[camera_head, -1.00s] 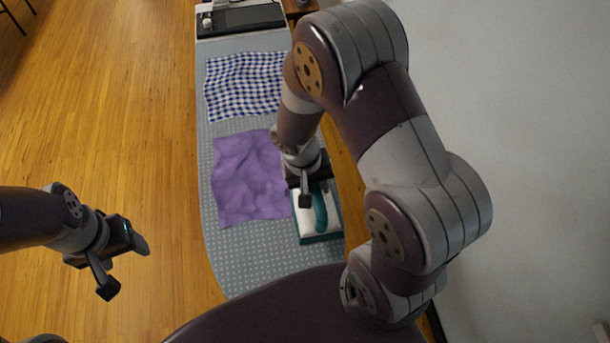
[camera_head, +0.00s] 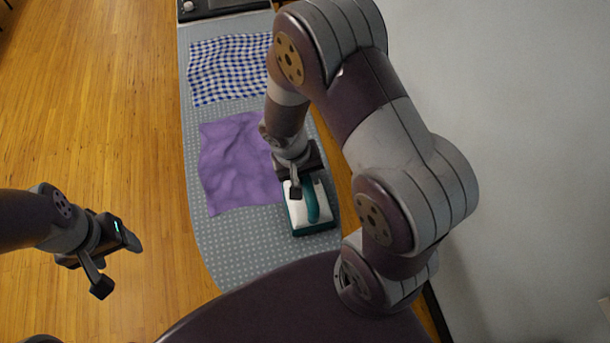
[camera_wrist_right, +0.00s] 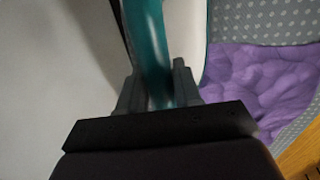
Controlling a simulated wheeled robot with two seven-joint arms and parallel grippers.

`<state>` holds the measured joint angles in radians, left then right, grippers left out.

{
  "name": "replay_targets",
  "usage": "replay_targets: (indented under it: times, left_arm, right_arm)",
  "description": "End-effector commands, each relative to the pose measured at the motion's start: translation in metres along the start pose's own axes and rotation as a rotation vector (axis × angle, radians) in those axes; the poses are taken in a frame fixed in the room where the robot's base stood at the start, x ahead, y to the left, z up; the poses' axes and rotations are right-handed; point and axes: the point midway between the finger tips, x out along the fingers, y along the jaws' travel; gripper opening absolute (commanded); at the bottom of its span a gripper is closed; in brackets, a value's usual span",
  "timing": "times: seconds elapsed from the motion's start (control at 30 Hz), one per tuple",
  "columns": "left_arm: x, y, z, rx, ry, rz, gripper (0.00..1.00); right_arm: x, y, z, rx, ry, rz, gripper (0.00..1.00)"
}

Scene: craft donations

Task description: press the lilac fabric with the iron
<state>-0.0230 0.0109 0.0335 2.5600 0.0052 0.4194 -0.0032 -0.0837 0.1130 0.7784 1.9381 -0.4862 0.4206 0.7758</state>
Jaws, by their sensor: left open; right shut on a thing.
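The lilac fabric (camera_head: 235,165) lies wrinkled on the grey dotted ironing board (camera_head: 235,245). It also shows in the right wrist view (camera_wrist_right: 255,80). The iron (camera_head: 311,218), white with a teal handle and base, is at the board's right edge, just right of the fabric's lower right corner. My right gripper (camera_head: 306,188) is shut on the iron's teal handle, which shows between its fingers in the right wrist view (camera_wrist_right: 155,60). I cannot tell whether the iron touches the board. My left gripper (camera_head: 120,262) is open and empty over the floor, left of the board.
A blue and white checked cloth (camera_head: 228,70) lies on the board beyond the lilac fabric. A dark tray-like rest (camera_head: 222,8) is at the far end. My right arm hides part of the board's right side. The board's near end is bare.

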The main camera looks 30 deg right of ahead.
Motion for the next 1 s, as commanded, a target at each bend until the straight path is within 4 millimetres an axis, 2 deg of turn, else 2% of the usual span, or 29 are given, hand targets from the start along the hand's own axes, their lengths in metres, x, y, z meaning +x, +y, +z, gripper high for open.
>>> replay_targets:
  times: [0.17, 1.0]
  left_arm:
    - [-0.004, 0.0, -0.001, 0.0, 0.0, 0.0, 0.63]
    - [-0.014, 0.0, -0.002, 0.0, 0.0, 0.0, 0.63]
  right_arm:
    - [-0.002, 0.0, -0.012, 0.001, 0.002, -0.001, 0.0]
    - [-0.001, 0.0, -0.11, 0.002, 0.001, 0.0, 0.0]
